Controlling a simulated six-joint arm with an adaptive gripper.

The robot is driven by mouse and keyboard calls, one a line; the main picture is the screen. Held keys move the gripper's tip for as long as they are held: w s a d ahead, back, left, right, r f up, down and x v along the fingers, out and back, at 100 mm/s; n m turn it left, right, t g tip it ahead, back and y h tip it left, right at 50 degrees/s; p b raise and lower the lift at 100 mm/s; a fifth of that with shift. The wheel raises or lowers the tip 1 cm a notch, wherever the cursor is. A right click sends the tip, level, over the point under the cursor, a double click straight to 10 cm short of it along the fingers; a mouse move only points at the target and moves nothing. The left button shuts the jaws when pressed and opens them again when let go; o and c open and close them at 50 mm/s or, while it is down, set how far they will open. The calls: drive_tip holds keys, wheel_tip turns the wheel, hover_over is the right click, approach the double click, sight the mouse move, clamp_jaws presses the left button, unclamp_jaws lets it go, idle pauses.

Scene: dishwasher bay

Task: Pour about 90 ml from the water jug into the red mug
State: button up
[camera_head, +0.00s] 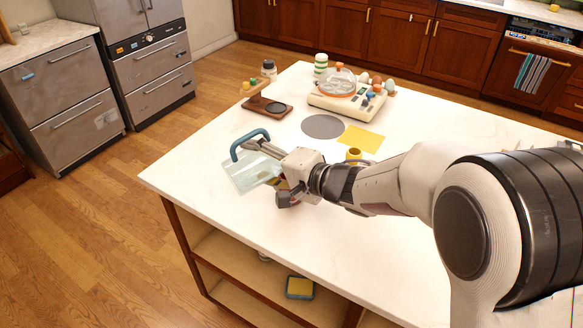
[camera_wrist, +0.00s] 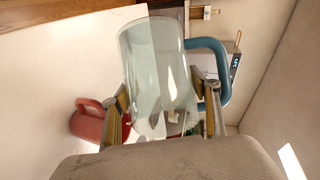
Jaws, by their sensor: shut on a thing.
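The water jug (camera_head: 250,174) is clear with a teal handle (camera_head: 249,140). It is held above the left part of the white table and looks tilted in the head view. My gripper (camera_head: 274,156) is shut on it; in the wrist view the fingers (camera_wrist: 167,103) are on both sides of the clear jug (camera_wrist: 158,62). The red mug (camera_wrist: 88,122) stands on the table to the left of the jug in the wrist view, partly behind a finger. In the head view my gripper mostly hides it. I cannot make out the water level or any stream.
A wooden stand (camera_head: 266,106) and a cream appliance (camera_head: 346,104) stand farther back. The table's left edge is near the jug.

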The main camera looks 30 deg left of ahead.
sight(239, 189)
drive_tip(key=shift+w+r, duration=0.1)
drive_tip(key=shift+w, duration=0.05)
drive_tip(key=shift+s+a+f+n, duration=0.3)
drive_tip(key=shift+s+n, duration=0.1)
drive_tip(key=shift+s, duration=0.25)
drive_tip(key=shift+s+a+f+n+t+h, duration=0.1)
drive_tip(key=shift+s+f+n+t+h, duration=0.05)
drive_tip(key=shift+f+n+t+h, duration=0.55)
drive_tip(key=shift+s+f+n, duration=0.1)
drive_tip(key=shift+f+n, duration=0.2)
drive_tip(key=shift+s+a+r+n+t+h, duration=0.1)
drive_tip(key=shift+s+r+n+t+h, duration=0.15)
drive_tip(key=shift+n+t, duration=0.3)
idle(0.8)
drive_tip(key=shift+s+a+f+n+t+h, duration=0.15)
drive_tip(key=shift+f+n+t+h, duration=0.15)
drive_tip(key=shift+f+n, duration=0.35)
drive_tip(key=shift+s+a+f+n+t+h+p, duration=0.2)
drive_tip(key=shift+s+f+n+p, duration=0.1)
drive_tip(key=shift+f, duration=0.25)
drive_tip(key=shift+s+a+f+n+t+h+p, duration=0.1)
drive_tip(key=shift+s+a+f+n+p, duration=0.15)
drive_tip(key=shift+f, duration=0.3)
drive_tip(key=shift+s, duration=0.15)
drive_tip(key=shift+s+a+f+n+t+p, duration=0.1)
drive_tip(key=shift+s+a+n+t+p, duration=0.25)
drive_tip(key=shift+s+n+t, duration=0.25)
